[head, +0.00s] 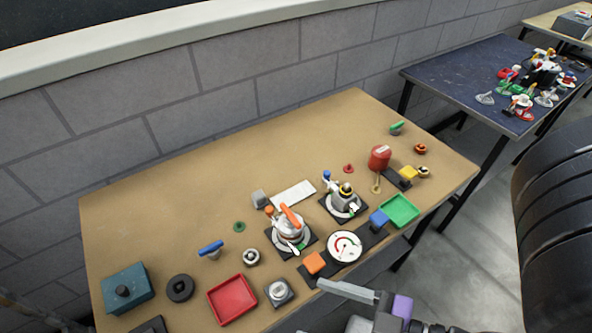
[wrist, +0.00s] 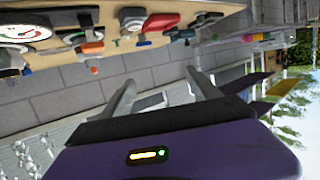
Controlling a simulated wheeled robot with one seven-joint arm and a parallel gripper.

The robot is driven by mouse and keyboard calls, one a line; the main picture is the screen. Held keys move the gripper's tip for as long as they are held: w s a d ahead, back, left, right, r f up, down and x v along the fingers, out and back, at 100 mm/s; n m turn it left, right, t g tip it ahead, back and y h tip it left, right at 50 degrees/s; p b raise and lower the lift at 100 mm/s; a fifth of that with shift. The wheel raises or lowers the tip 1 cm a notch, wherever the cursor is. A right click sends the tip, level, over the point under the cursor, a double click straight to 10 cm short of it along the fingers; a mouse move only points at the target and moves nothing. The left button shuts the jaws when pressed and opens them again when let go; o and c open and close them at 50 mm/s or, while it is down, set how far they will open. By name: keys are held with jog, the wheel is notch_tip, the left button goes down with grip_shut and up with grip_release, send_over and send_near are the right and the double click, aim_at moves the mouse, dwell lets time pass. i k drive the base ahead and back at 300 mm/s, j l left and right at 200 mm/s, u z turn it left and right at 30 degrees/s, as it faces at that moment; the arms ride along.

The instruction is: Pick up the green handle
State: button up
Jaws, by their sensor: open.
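The green handle (head: 397,127) is a small green bar on a grey fitting. It stands near the far right corner of the brown table in the head view. My gripper (wrist: 160,82) is open and empty in the wrist view, its two grey fingers spread apart. In the head view its purple and grey body shows at the bottom, at the table's near edge, well away from the green handle. A small green patch near the table's edge shows in the wrist view, but I cannot tell surely whether it is the handle.
A red canister (head: 379,158) and an orange-brown knob (head: 420,148) stand near the handle. A green tray (head: 399,210), a white dial (head: 344,246) and a red tray (head: 232,299) lie nearer. A blue handle (head: 211,248) stands left. The brown table's (head: 150,210) back left is clear.

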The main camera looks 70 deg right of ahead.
aim_at(393, 128)
jog(key=z, duration=1.9)
jog(key=k+j+u, duration=0.35)
jog(key=k+j, duration=0.35)
